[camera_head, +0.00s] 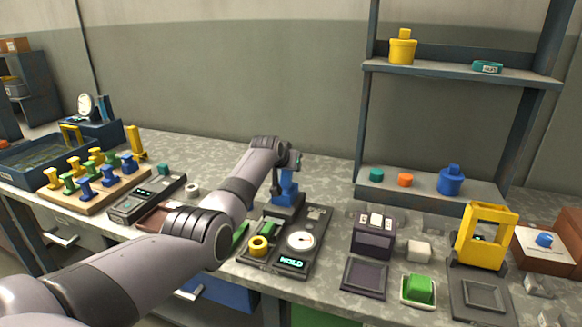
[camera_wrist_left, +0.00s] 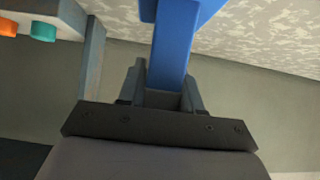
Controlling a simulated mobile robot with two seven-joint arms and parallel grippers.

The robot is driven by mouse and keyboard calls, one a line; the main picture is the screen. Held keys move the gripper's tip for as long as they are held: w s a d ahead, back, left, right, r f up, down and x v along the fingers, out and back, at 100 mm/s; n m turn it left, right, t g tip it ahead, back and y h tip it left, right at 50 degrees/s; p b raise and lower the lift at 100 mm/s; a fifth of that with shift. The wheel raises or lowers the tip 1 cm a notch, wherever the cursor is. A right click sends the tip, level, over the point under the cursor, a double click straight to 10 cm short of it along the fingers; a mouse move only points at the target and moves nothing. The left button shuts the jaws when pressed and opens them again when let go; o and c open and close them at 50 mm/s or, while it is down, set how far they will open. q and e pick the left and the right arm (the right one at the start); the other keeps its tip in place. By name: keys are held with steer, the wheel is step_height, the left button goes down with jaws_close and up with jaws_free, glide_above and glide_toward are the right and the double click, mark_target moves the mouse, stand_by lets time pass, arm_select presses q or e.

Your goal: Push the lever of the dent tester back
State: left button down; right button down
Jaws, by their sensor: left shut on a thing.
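The dent tester is a dark base (camera_head: 274,262) with a round white dial (camera_head: 300,241), a lit green display reading HOLD and a blue upright part (camera_head: 287,188) at its back. My left gripper (camera_head: 289,166) is at the top of this blue part. In the left wrist view, my left gripper (camera_wrist_left: 163,95) is shut on a blue bar, the lever (camera_wrist_left: 174,45), which sits between its two fingers. The lever's exact tilt and its pivot are hidden by my gripper and arm in the head view. My right gripper is not in view.
A yellow ring (camera_head: 258,246) sits on the tester's left side. A dark box (camera_head: 373,234), a green block (camera_head: 419,289) and a yellow frame (camera_head: 485,236) stand to the right. A shelf (camera_head: 461,75) rises behind them. A board of coloured pegs (camera_head: 96,190) lies left.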

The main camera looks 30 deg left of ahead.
arm_select(q)
steer(key=shift+w+a+f+g+b, duration=0.1)
steer(key=shift+w+f+g+b, duration=0.2)
steer(key=shift+g+b, duration=0.1)
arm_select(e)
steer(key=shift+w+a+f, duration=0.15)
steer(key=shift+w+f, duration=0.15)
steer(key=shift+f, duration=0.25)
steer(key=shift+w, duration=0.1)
arm_select(q)
steer(key=c, duration=0.8)
jaws_free()
steer(key=shift+w+h, duration=0.1)
steer(key=shift+h, duration=0.2)
steer(key=shift+c, duration=0.2)
steer(key=shift+r, duration=0.1)
